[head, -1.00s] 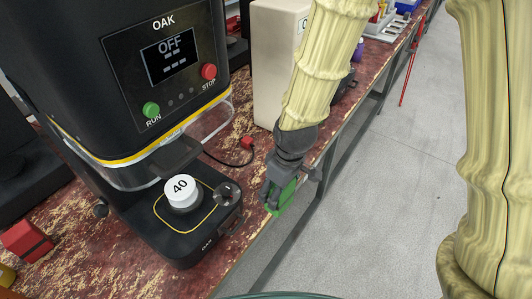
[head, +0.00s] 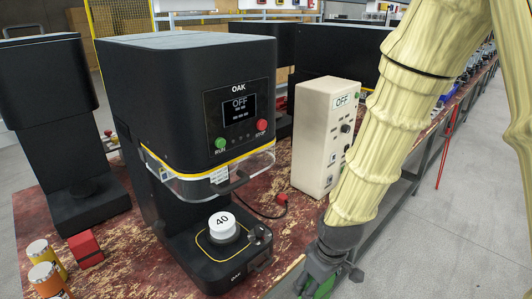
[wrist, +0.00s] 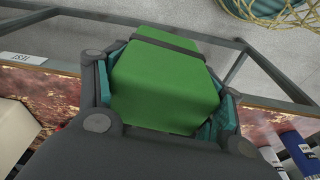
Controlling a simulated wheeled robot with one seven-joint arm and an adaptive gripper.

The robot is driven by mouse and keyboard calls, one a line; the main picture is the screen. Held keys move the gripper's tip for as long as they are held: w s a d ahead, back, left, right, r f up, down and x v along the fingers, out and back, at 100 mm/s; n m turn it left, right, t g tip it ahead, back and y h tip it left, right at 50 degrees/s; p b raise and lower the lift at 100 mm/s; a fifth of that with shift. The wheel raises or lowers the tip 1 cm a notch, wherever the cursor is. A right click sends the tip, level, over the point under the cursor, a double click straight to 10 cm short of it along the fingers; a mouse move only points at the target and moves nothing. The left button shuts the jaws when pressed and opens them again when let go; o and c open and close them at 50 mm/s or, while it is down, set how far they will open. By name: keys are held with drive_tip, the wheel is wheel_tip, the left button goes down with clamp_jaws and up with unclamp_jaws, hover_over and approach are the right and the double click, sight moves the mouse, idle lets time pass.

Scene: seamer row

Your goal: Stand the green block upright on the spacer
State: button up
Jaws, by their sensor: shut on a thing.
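The green block (wrist: 165,85) is held between the pads of my gripper (wrist: 168,100), filling much of the wrist view, with a dark band across its far part. In the head view my gripper (head: 318,272) is at the bottom edge, beside the bench front, and only part of the green block (head: 324,288) shows below it. A white round piece marked 40 (head: 222,222), which looks like the spacer, sits on the base plate of the black OAK machine, inside a yellow outline. Its top is bare. My gripper is to its right, apart from it.
The OAK machine (head: 190,110) reads OFF, with a clear guard (head: 215,182) raised above the white piece. A beige control box (head: 322,135) stands to its right. A red block (head: 86,250) and cans (head: 48,280) are at left. Open floor (head: 440,240) lies at right.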

drive_tip(key=w+d+f+m+p, duration=0.1)
drive_tip(key=w+d+f+m, duration=0.1)
drive_tip(key=w+f+m, duration=0.2)
drive_tip(key=w+d+f+m+h+p, duration=0.1)
drive_tip(key=w+d+f+m, duration=0.2)
drive_tip(key=w+f, duration=0.2)
drive_tip(key=shift+d+f+m, duration=0.25)
drive_tip(key=shift+f+m, duration=0.15)
drive_tip(key=shift+f, duration=0.6)
